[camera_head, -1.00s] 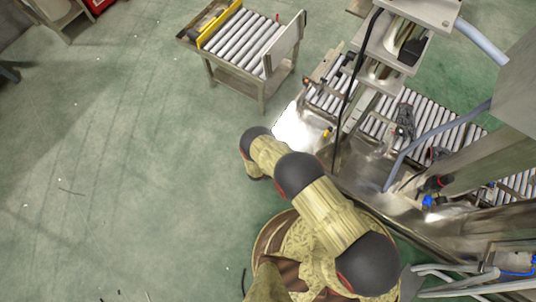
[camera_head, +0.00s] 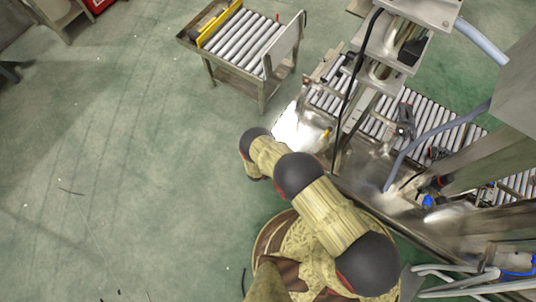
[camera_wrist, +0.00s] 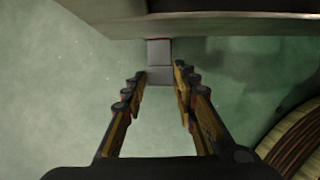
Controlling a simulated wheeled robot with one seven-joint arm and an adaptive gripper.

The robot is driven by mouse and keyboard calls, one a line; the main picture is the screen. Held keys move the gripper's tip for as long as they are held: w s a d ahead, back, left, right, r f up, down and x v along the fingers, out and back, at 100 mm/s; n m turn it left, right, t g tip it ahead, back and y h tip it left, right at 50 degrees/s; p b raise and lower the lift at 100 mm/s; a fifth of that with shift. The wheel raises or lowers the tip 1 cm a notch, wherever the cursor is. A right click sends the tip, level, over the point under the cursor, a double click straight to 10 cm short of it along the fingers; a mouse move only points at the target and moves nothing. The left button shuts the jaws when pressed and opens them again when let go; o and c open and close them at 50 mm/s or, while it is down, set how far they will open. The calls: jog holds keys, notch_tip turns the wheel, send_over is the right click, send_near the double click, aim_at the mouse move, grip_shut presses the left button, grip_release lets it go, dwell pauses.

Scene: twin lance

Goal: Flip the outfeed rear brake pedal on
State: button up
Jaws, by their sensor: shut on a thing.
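In the wrist view, a small grey pedal-like block (camera_wrist: 158,71) juts out from under a metal edge at the top of the picture. My gripper (camera_wrist: 160,77) has its two fingers on either side of this block and is shut on it. The block's hinge and its far end under the edge are hidden. I cannot tell from the picture which brake pedal this is. In the head view, my arm reaches up and left beside the machine, and the gripper and the pedal are not visible there.
The machine's roller conveyor (camera_head: 433,125) runs along the right, with a metal frame, hoses and cables. A separate roller cart (camera_head: 243,45) with a yellow rail stands at the top. The green floor (camera_head: 120,180) on the left is open.

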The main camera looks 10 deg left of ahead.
jog(key=shift+f, duration=0.1)
jog(key=shift+s+a+f+t+h, duration=0.1)
jog(key=shift+s+f+t+h, duration=0.1)
jog(key=shift+f+t, duration=0.25)
jog(key=shift+s+f+t+h, duration=0.15)
jog(key=shift+f+t+h, duration=0.05)
jog(key=shift+t, duration=0.45)
jog(key=shift+f+t+h, duration=0.6)
jog(key=shift+f+t, duration=0.4)
jog(key=shift+t, duration=0.6)
jog(key=o, duration=1.2)
jog(key=shift+c, duration=0.2)
jog(key=shift+a, duration=0.1)
